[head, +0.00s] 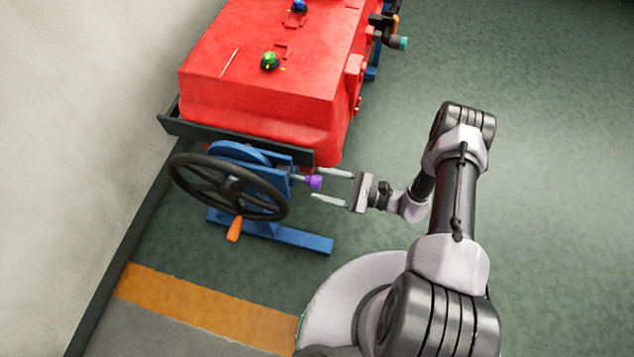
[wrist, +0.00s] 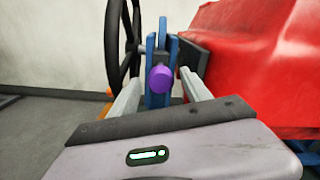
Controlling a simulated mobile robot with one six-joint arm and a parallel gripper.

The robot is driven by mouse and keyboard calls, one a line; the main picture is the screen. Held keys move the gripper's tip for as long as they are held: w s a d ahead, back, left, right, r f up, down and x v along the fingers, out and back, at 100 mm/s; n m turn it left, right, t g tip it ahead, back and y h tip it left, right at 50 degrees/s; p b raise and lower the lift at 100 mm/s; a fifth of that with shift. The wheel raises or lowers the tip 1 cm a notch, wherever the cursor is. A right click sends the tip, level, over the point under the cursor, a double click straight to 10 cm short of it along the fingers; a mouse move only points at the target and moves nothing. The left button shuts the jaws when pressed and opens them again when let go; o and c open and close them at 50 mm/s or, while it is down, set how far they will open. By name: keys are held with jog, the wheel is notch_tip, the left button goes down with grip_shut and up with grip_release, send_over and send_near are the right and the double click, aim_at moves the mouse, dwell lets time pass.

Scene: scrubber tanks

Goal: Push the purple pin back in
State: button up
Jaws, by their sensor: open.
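The purple pin (head: 313,182) is a short knob on a thin shaft. It sticks out of the right side of the blue wheel stand (head: 292,240). In the wrist view the purple pin (wrist: 161,78) faces me, in front of the blue upright (wrist: 157,100). My gripper (head: 322,184) is open and points left at the pin. Its fingertips lie near the knob, one on the far side and one on the near side. In the wrist view my gripper (wrist: 160,88) has the knob in line between its fingers. I cannot tell whether either finger touches it.
A black handwheel (head: 228,187) with an orange handle (head: 235,229) is on the stand's left side. The red tank (head: 265,70) stands just behind, with a dark bar (head: 235,140) along its front. A pale wall (head: 80,110) is at the left. The green floor (head: 560,150) is clear at the right.

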aim_at(300, 178)
jog(key=shift+x, duration=1.1)
grip_shut()
dwell(0.6)
